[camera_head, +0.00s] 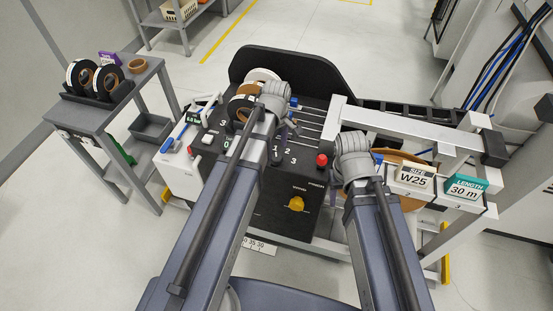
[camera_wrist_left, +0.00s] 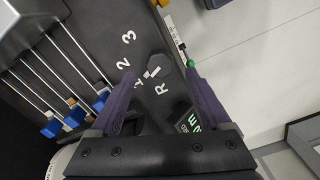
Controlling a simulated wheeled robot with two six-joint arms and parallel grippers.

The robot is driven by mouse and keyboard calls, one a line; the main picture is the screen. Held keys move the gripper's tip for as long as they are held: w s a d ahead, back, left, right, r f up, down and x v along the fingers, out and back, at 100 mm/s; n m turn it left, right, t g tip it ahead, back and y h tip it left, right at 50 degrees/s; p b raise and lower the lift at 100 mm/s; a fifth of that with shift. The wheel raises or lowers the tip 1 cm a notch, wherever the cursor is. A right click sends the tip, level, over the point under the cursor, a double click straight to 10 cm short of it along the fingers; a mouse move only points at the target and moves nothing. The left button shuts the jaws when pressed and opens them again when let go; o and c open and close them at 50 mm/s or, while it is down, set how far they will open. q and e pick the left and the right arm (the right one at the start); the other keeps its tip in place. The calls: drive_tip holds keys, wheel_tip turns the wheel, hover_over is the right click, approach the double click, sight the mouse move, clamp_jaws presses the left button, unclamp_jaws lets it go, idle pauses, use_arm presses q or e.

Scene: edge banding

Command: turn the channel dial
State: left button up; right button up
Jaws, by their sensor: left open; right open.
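The channel dial (camera_wrist_left: 157,66) is a dark knob with a white pointer mark, on a black panel. White labels R, 1, 2 and 3 stand around it in the left wrist view. The pointer mark lies on the side of R and 1. My left gripper (camera_wrist_left: 160,71) is open, its purple fingers on either side of the dial in that view. I cannot tell whether they touch it or stay above it. In the head view my left arm hides much of the dial. My right arm reaches the machine's right side, with its gripper jaws hidden behind the wrist.
Guide rods with blue blocks (camera_wrist_left: 50,129) stand beside the dial. A red button (camera_head: 321,160) and a yellow knob (camera_head: 296,203) are on the same machine. A white beam (camera_head: 400,128) crosses at right. A grey cart (camera_head: 105,115) holds tape rolls at left.

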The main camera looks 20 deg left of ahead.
sight(276, 157)
use_arm(q)
wheel_tip(276, 157, down, 4)
drive_tip(key=b, duration=0.3)
drive_tip(key=shift+c, duration=0.3)
clamp_jaws()
